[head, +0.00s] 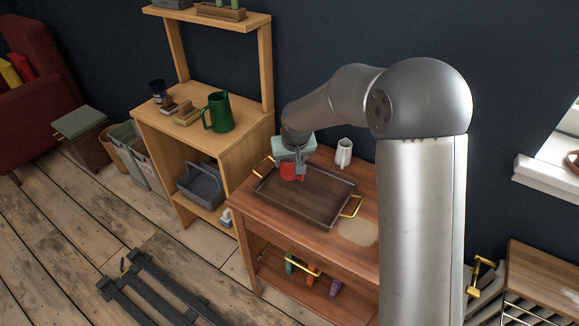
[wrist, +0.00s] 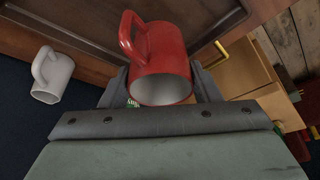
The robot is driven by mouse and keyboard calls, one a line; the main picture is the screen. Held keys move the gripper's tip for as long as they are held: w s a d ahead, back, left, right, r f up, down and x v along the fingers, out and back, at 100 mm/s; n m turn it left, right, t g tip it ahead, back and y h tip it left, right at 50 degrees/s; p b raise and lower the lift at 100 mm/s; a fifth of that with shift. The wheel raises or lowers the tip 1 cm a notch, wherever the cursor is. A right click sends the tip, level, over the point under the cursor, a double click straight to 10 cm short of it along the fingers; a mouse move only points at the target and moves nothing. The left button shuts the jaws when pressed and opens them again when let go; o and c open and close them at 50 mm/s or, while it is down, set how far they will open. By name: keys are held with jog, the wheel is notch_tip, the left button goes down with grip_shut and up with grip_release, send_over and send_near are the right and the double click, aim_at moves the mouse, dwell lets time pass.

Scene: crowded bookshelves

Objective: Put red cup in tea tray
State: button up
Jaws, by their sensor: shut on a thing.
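The red cup (head: 290,172) is at the far left part of the tea tray in the head view, under my gripper (head: 292,164). In the wrist view the red cup (wrist: 160,65) lies between the two fingers of my gripper (wrist: 163,88), its open mouth facing the camera and its handle toward the upper left. My gripper is shut on it. The tea tray (head: 325,219) is dark with a metal rim and brass handles, and lies on the wooden table. Whether the cup touches the tray floor I cannot tell.
A white pitcher (head: 343,153) stands on the table (head: 355,231) behind the tray; it also shows in the wrist view (wrist: 50,75). A wooden shelf with a green pitcher (head: 218,112) stands to the left. The middle and front of the tray are clear.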

aim_at(290, 165)
jog(key=shift+w+a+f, duration=0.15)
jog(key=shift+a+f, duration=0.05)
jog(key=shift+f, duration=1.55)
jog(key=shift+f, duration=0.1)
jog(key=shift+f+b, duration=0.15)
jog(key=shift+b, duration=0.15)
jog(key=o, duration=1.1)
jog(key=shift+r, duration=0.5)
jog(key=v, duration=1.1)
jog(key=shift+s+d+r+p, duration=0.1)
jog(key=shift+s+r+p, duration=0.1)
jog(key=shift+s+p, duration=0.15)
